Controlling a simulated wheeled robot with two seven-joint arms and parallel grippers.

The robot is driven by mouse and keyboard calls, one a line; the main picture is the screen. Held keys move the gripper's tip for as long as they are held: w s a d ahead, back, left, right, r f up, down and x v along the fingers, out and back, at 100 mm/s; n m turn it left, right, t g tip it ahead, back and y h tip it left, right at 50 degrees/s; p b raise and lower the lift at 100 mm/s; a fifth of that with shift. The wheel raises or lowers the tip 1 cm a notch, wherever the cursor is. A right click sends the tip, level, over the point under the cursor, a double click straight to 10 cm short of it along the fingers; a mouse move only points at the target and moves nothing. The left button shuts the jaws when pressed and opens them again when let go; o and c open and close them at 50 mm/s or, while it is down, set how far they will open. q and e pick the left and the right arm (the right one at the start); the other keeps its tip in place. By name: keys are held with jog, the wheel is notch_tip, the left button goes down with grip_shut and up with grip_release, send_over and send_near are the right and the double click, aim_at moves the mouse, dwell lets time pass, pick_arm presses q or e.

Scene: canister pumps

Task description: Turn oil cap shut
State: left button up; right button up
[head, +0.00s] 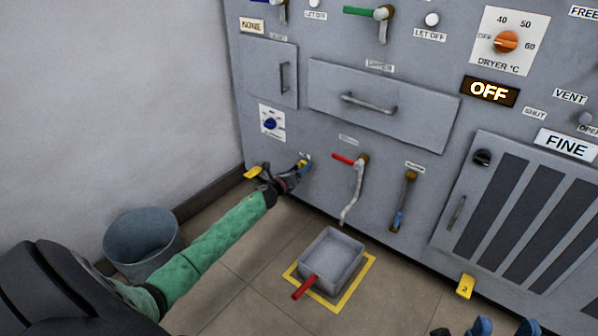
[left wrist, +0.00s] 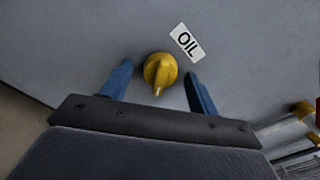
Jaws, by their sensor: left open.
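The oil cap (left wrist: 160,70) is a yellow round knob with a pointer ridge, on the grey panel left of the OIL label (left wrist: 187,42). In the left wrist view its ridge points down toward my gripper. My left gripper (left wrist: 158,88) is open, with one blue finger on each side of the cap and a gap on both sides. In the head view my left gripper (head: 300,168) is at the lower left of the panel and largely hides the cap. My right gripper (head: 505,326) shows at the bottom right edge, blue fingers apart, partly cut off.
A grey bucket (head: 142,243) stands on the floor left of my left arm. A grey tray (head: 332,262) with a red handle sits in a yellow floor outline. A red-handled tap (head: 358,175) and a blue-tipped lever (head: 403,200) stick out right of my left gripper.

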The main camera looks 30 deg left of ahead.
pick_arm(q)
jog(key=c, duration=1)
jog(key=shift+o, duration=0.2)
